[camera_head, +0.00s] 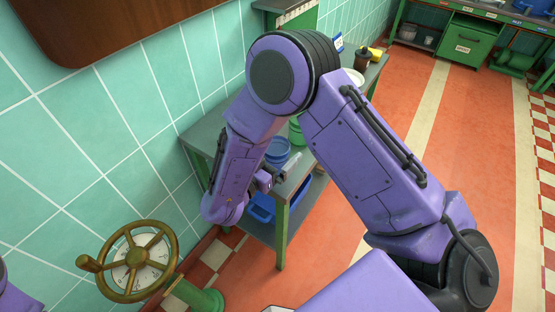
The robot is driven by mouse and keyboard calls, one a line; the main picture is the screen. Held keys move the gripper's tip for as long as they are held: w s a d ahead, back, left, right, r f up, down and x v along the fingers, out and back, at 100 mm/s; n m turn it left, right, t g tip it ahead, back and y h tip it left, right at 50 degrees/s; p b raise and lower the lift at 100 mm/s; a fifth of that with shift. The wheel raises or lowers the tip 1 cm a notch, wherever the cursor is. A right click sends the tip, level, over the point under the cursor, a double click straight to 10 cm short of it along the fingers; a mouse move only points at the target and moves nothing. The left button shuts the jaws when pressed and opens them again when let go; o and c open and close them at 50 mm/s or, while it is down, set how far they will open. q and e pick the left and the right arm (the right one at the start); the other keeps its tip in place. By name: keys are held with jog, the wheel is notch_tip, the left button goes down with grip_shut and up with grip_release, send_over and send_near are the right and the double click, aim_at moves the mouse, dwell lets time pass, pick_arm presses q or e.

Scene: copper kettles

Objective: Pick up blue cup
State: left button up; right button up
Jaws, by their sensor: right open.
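A blue cup-like container (277,150) stands on the grey-topped table, partly hidden behind my right arm. My purple right arm arches over the table, with its wrist low at the table's front left. My right gripper (287,169) is small in the view, open, and just in front of and below the blue container as seen here. I cannot tell whether it touches the container. My left gripper is out of view.
A green container (296,131) stands behind the blue one. A white plate (354,76), a dark jar (362,58) and a yellow item (376,53) are farther back. A blue bin (262,207) sits on the lower shelf. A brass handwheel (136,258) stands front left. The red floor at right is clear.

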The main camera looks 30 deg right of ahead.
jog(key=shift+a, duration=0.1)
jog(key=shift+c, duration=0.7)
jog(key=c, duration=0.9)
jog(key=shift+c, duration=0.2)
